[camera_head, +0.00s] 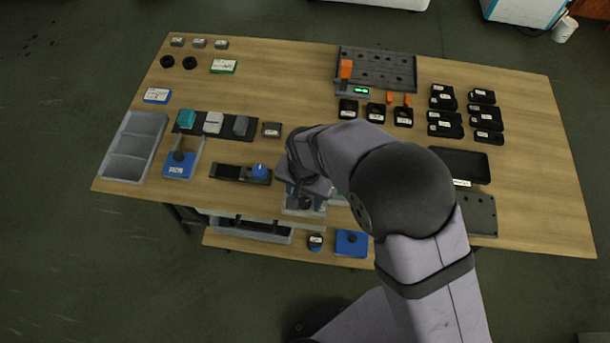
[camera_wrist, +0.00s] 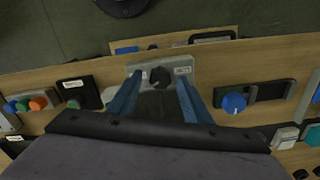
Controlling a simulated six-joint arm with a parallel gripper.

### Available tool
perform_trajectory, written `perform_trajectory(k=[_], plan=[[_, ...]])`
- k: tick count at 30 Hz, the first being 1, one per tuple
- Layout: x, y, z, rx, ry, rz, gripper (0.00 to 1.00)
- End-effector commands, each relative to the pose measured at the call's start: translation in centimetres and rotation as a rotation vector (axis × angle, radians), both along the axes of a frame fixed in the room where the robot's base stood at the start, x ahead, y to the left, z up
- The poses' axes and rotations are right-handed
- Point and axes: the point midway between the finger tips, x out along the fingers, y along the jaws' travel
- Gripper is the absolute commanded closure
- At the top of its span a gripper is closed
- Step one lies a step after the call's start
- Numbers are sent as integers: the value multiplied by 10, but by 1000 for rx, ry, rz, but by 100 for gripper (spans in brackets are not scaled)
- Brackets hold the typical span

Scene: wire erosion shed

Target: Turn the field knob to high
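A black knob (camera_wrist: 160,77) sits on a pale grey panel (camera_wrist: 203,72) with a small white label on each side, at the centre of the wrist view. I take it as the field knob; the label text is too small to read. In the head view the knob (camera_head: 306,203) shows at the table's front edge, partly under my wrist. My gripper (camera_wrist: 158,82) is open, its two blue fingers on either side of the knob in the picture. I cannot tell whether they touch it. The knob's pointer direction is not clear.
A blue knob (camera_head: 260,171) on a dark rail stands just left of the gripper. A blue box (camera_head: 179,165) and a grey tray (camera_head: 133,146) lie further left. Black blocks (camera_head: 445,123) stand at right.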

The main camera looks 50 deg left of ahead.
Motion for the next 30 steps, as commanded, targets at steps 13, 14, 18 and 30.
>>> perform_trajectory(k=[13, 14, 18, 30], plan=[[0, 1, 16, 4, -1, 1, 55], [0, 1, 19, 4, -1, 1, 55], [0, 1, 39, 5, -1, 1, 55], [0, 0, 73, 1, 0, 0, 55]])
